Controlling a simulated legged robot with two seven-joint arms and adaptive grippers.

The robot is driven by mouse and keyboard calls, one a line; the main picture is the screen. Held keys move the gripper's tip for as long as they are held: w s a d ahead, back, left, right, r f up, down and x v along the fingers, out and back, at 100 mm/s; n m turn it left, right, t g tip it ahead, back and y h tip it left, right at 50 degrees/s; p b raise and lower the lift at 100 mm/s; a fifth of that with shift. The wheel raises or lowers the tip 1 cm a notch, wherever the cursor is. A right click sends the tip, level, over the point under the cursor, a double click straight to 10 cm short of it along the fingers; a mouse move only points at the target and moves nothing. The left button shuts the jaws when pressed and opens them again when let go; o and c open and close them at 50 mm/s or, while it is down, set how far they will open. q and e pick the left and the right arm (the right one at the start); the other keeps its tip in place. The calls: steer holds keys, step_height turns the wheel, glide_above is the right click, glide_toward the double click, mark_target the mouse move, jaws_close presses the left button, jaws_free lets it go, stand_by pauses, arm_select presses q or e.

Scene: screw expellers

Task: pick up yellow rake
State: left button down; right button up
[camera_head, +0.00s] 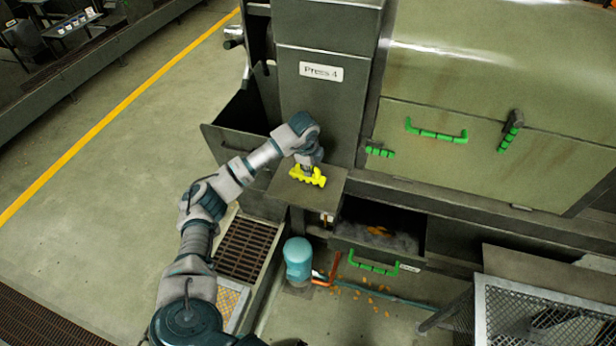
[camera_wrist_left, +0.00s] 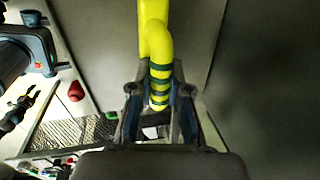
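In the left wrist view, a bent yellow handle (camera_wrist_left: 158,45) with dark bands comes down from the top and ends between the fingers. My left gripper (camera_head: 309,168) is at the yellow piece, with one finger on each side of the handle in the wrist view (camera_wrist_left: 158,80). The fingers lean inward close to the handle; whether both touch it is unclear. My right gripper is not in view.
The press (camera_head: 322,110) stands right behind the ledge (camera_head: 330,185). An open drawer with a green handle (camera_head: 374,264) lies below right. A blue-topped cylinder (camera_head: 298,258) and orange pipe stand on the floor, with a mesh crate (camera_head: 545,310) at right. Floor at left is clear.

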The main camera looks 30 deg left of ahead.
arm_select(q)
steer(key=shift+r, duration=0.1)
steer(key=shift+r, duration=0.3)
steer(key=r, duration=0.2)
steer(key=shift+s+d+r+b, duration=0.15)
steer(key=shift+s+r+b, duration=0.1)
steer(key=shift+r+b, duration=0.1)
steer(key=s+d+r+b, duration=0.1)
steer(key=s+d, duration=0.8)
steer(key=s, duration=0.3)
steer(key=shift+s+r+b, duration=0.25)
steer(key=shift+s+b, duration=0.05)
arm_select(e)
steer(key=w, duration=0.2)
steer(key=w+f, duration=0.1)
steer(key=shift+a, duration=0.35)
arm_select(q)
steer(key=c, duration=1.7)
jaws_free()
steer(key=shift+c, duration=0.2)
jaws_close()
